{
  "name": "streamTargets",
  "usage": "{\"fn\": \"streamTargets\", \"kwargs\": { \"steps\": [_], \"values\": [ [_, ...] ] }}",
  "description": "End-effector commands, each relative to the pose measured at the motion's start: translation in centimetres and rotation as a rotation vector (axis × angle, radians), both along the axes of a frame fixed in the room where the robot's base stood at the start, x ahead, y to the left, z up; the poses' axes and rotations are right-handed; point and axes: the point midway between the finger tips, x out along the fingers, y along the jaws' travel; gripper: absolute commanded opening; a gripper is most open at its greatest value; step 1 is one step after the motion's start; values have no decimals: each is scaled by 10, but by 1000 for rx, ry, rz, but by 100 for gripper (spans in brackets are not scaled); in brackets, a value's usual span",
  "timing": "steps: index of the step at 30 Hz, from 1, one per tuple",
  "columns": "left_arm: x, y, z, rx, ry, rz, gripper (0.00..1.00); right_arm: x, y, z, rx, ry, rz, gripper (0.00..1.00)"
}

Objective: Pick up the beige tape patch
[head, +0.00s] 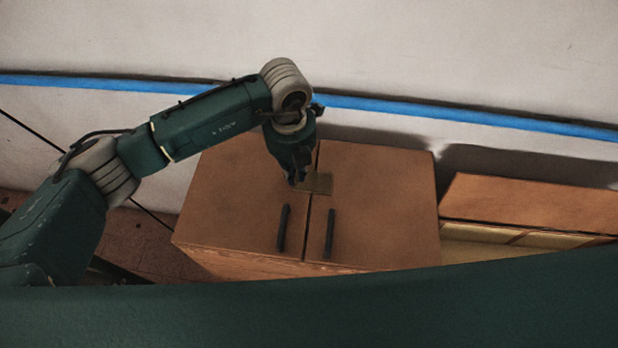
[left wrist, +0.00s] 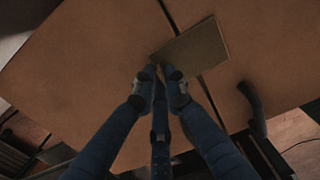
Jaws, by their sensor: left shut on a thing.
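The beige tape patch (head: 318,183) lies across the seam between the two brown doors of a cabinet (head: 380,190), above the handles. In the left wrist view the patch (left wrist: 195,48) is a flat, olive-beige rectangle. My left gripper (head: 295,181) is at the patch's left end in the head view. In the left wrist view its fingertips (left wrist: 160,70) are close together at the patch's near left corner, shut on that corner. The fingertips hide the corner itself. My right gripper is not in view.
Two dark handles, the left (head: 283,228) and the right (head: 329,233), stand out from the doors below the patch. A lower brown box with an open shelf (head: 530,205) is at the right. A blue stripe (head: 450,114) crosses the pale wall behind.

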Motion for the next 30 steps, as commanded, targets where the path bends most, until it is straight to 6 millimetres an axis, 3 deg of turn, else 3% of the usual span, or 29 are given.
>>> {"fn": "streamTargets", "kwargs": {
  "steps": [8, 14, 30],
  "values": [
    [1, 0, 4, 0, -1, 0, 1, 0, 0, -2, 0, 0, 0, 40],
    [1, 0, 24, -2, -5, -1, 0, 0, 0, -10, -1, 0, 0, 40],
    [1, -1, 151, -1, -6, 0, 0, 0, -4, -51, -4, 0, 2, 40]
  ]
}}
